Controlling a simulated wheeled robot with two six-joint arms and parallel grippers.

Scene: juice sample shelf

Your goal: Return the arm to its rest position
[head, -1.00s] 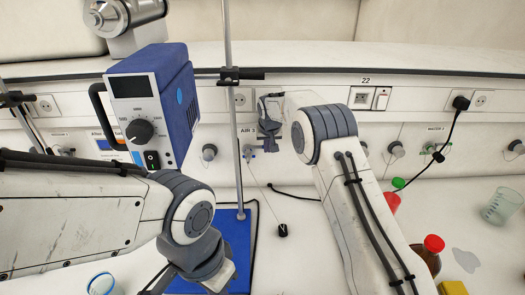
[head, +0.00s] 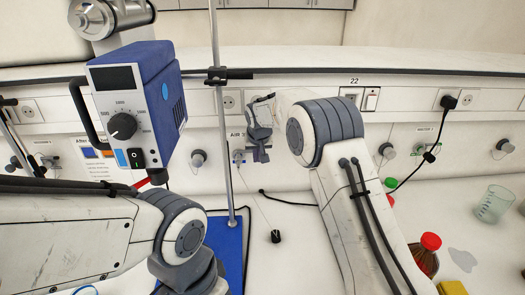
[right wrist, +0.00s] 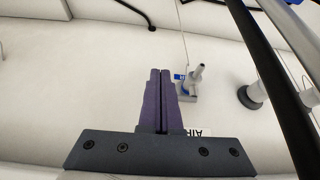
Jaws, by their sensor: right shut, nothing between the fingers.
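My right arm (head: 345,200) is bent, its elbow raised in the right middle of the head view and its forearm pointing away toward the back wall. The right gripper (head: 260,152) is small and partly turned away, in front of the wall sockets. In the right wrist view, the two purple fingers of the right gripper (right wrist: 160,72) are pressed together with nothing between them. My left arm (head: 80,235) comes in from the left, and its wrist runs off the bottom edge. The left gripper is out of view.
A blue overhead stirrer (head: 137,105) hangs beside a metal rod (head: 224,150) above a blue base (head: 230,245). At right stand a red-capped bottle (head: 431,241), a beaker (head: 494,204) and a yellow item (head: 452,287). Gas valves (head: 197,158) stick out from the wall.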

